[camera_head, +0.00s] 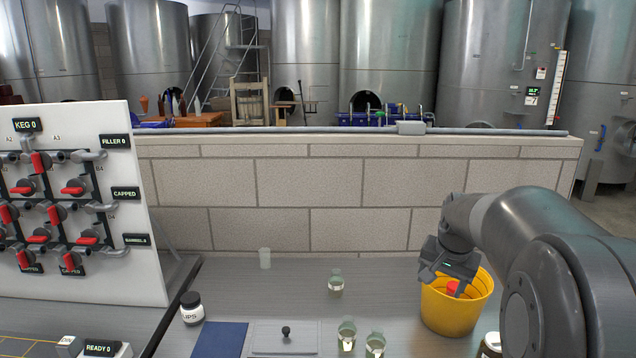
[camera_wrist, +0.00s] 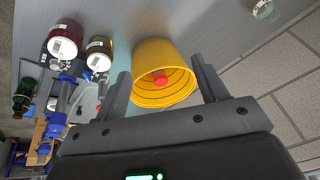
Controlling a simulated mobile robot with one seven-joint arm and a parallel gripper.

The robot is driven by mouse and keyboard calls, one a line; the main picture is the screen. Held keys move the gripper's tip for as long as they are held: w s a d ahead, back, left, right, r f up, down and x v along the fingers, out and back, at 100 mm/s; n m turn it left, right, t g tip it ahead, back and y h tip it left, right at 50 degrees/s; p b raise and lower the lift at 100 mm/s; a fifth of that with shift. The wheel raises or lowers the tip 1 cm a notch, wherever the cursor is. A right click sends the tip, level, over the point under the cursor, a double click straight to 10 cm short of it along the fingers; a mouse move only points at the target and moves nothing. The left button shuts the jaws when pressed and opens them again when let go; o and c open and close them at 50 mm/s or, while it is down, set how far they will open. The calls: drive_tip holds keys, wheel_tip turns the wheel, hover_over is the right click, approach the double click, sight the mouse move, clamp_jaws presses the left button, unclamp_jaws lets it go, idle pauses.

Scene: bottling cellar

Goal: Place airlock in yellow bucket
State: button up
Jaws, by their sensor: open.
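The yellow bucket (camera_head: 440,315) stands on the grey table at the right in the head view. It also shows in the wrist view (camera_wrist: 150,55), with its mouth turned toward the camera. A small red-topped item (camera_head: 452,287), possibly the airlock, is inside the bucket; its red top (camera_wrist: 160,78) shows in the wrist view, and its lower part is hidden. My gripper (camera_head: 432,272) is above the bucket's left rim. In the wrist view my gripper (camera_wrist: 161,68) is open, its fingers spread on either side of the bucket with nothing between them.
A white-lidded jar (camera_head: 192,309), several small glass vessels (camera_head: 336,284) and a blue mat (camera_head: 220,341) are on the table. A valve panel (camera_head: 85,200) stands at left, a block wall (camera_head: 300,190) behind. Two jars (camera_wrist: 64,40) (camera_wrist: 98,55) stand near the bucket.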

drive_tip(key=s+a+n+t, duration=0.1)
drive_tip(key=s+a+n, duration=0.2)
drive_tip(key=s, duration=1)
drive_tip(key=s+a+r+n, duration=0.1)
drive_tip(key=s+a+n, duration=0.2)
drive_tip(key=s+a, duration=0.5)
drive_tip(key=s, duration=0.6)
drive_tip(key=shift+s+a+r+n+t+y, duration=0.15)
drive_tip(key=shift+a+n+t+y, duration=0.15)
drive_tip(key=shift+a+n+t, duration=0.1)
